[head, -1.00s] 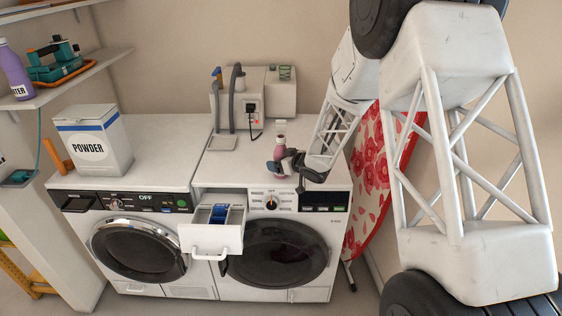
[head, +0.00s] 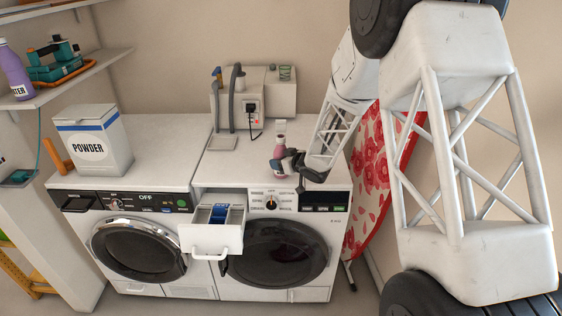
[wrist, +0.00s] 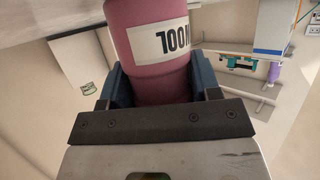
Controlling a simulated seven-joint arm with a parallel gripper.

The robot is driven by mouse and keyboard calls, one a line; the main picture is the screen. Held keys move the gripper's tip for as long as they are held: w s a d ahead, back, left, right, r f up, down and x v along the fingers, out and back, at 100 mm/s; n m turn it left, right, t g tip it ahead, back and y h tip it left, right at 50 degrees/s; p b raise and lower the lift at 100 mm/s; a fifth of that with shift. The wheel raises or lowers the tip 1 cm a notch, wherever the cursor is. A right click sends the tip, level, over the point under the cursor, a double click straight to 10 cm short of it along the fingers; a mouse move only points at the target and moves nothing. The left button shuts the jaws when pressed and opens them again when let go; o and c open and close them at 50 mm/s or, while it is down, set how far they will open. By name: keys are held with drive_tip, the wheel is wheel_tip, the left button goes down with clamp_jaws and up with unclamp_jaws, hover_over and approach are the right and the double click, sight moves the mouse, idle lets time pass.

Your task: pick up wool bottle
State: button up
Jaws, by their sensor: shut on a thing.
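The wool bottle (head: 279,151) is mauve with a pale label. It is over the front part of the right machine's white top, and I cannot tell whether it touches that top. My gripper (head: 284,160) comes to it from the right and is shut on it. In the wrist view the bottle (wrist: 160,75) fills the space between the two dark blue fingers of my gripper (wrist: 165,88). Its label reads upside down there and is partly cut off. The far end of the bottle is out of that frame.
The right machine's detergent drawer (head: 212,238) is pulled open. A powder box (head: 92,142) stands on the left machine. A grey box with hoses and a plug (head: 250,95) stands at the back. A red flowered ironing board (head: 372,185) leans at the right.

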sight(281, 152)
drive_tip(key=shift+r, duration=0.4)
drive_tip(key=shift+r, duration=1.3)
drive_tip(key=shift+s+r, duration=0.1)
drive_tip(key=shift+r, duration=0.05)
drive_tip(key=s+d, duration=0.1)
drive_tip(key=s, duration=0.6)
drive_tip(key=s+d+r, duration=0.1)
drive_tip(key=s+d, duration=0.1)
drive_tip(key=s, duration=0.6)
drive_tip(key=shift+d+r, duration=0.15)
drive_tip(key=shift+d, duration=0.1)
drive_tip(key=shift+s, duration=0.2)
drive_tip(key=shift+a, duration=0.15)
idle(0.8)
